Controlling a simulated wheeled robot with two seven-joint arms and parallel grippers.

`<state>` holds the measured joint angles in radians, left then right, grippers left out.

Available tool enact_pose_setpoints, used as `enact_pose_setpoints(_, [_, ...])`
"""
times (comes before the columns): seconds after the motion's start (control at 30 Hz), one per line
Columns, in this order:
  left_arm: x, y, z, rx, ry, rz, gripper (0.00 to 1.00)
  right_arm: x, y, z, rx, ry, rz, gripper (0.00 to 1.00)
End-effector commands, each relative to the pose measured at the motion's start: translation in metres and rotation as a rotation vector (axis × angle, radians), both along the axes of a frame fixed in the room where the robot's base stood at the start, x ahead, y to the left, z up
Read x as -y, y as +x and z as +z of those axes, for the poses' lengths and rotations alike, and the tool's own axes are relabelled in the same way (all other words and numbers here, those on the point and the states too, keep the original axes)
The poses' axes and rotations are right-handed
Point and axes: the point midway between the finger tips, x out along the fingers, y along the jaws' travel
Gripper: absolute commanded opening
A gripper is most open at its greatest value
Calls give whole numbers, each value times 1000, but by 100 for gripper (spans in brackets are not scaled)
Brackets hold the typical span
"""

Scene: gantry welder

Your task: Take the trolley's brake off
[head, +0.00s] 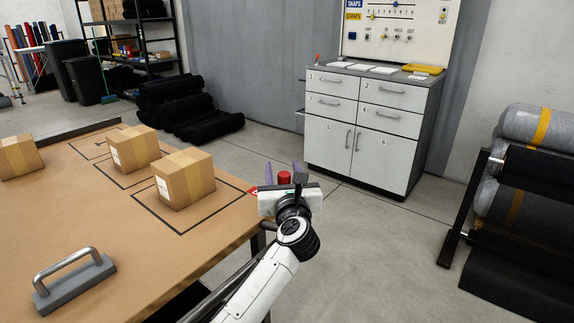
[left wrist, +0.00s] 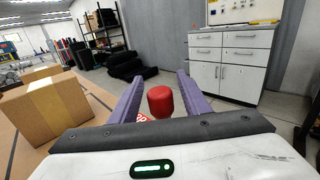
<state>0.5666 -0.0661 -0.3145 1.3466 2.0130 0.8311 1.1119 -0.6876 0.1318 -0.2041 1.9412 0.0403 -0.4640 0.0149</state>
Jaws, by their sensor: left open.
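The trolley (head: 100,233) has a flat brown top with black outlines and stands on the left in the head view. A red knob (head: 284,177), likely its brake, sits near the trolley's far right corner. My left gripper (head: 285,174) is open and empty at that corner. In the left wrist view the red knob (left wrist: 160,101) shows between the two purple fingers (left wrist: 158,80), with a gap on each side. I cannot tell how deep between them it lies. What carries the knob is hidden by the gripper. My right gripper is not in view.
Several cardboard boxes (head: 185,178) stand on the trolley. A grey block with a metal handle (head: 75,280) lies at its front left. A white cabinet (head: 365,125) stands beyond, and a roll rack (head: 510,190) at right. The floor between is clear.

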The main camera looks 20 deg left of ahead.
Motion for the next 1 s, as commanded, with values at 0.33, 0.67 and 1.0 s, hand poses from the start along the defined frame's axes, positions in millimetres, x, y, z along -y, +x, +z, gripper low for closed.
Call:
enact_pose_setpoints(0.33, [-6, 4, 0, 0, 0, 1, 43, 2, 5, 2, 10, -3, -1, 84])
enact_pose_setpoints(0.67, [-6, 4, 0, 0, 1, 1, 1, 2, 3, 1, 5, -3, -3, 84])
enact_pose_setpoints(1.0, [-7, -3, -7, 52, -21, -2, 0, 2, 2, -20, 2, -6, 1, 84])
